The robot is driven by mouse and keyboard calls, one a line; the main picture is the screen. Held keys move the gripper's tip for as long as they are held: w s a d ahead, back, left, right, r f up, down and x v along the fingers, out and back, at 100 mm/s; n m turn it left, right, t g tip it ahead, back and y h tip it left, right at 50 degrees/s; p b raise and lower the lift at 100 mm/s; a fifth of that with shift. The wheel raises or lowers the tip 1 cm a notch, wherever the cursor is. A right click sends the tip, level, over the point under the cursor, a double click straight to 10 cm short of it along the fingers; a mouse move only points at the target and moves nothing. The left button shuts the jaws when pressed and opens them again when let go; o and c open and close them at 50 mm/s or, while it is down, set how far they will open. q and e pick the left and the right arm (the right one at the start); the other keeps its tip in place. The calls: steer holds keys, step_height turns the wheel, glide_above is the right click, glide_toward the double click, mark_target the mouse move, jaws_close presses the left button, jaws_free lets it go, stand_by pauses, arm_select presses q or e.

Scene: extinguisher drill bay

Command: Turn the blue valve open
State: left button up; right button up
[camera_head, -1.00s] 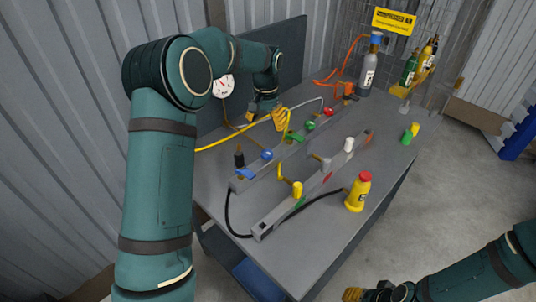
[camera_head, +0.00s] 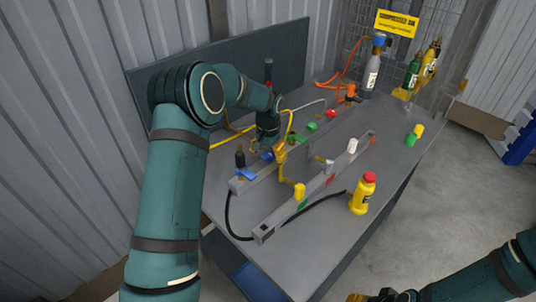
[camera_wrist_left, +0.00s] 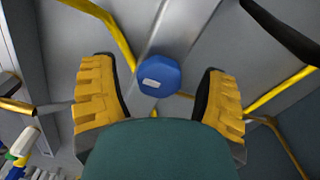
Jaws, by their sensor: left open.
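The blue valve knob (camera_head: 267,156) sits on the rear grey rail and is partly hidden by my left gripper in the head view. In the left wrist view the blue knob (camera_wrist_left: 159,76) has a faceted rim and a small white mark. It lies between the two yellow fingers, with a gap on each side. My left gripper (camera_head: 276,153) is open and empty, pointing down at the knob. A blue lever (camera_head: 245,174) is on the rail's near end. My right gripper (camera_head: 368,297) is at the bottom edge, mostly cut off; its jaws cannot be made out.
Green (camera_head: 312,126) and red (camera_head: 331,114) knobs sit farther along the rail. A front rail (camera_head: 318,189) carries a yellow and a white handle. A yellow bottle (camera_head: 362,194) stands to its right. A grey cylinder (camera_head: 372,72) is at the far end. Hoses run close by.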

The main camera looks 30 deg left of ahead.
arm_select(q)
steer(key=c, duration=1.2)
steer(key=shift+n, duration=0.4)
steer(key=n+p, duration=0.1)
steer(key=n, duration=0.2)
steer(key=shift+d+r+n+p, duration=0.1)
steer(key=shift+n+p, duration=0.25)
steer(key=shift+n, duration=0.05)
steer(key=n+p, duration=0.1)
steer(key=n, duration=0.4)
steer(key=shift+p, duration=0.4)
steer(key=n+p, duration=0.1)
steer(key=n, duration=0.2)
steer(key=shift+d, duration=0.1)
steer(key=n+p, duration=0.1)
steer(key=n, duration=0.4)
steer(key=shift+w+p, duration=0.1)
steer(key=shift+p, duration=0.3)
steer(key=shift+n, duration=0.3)
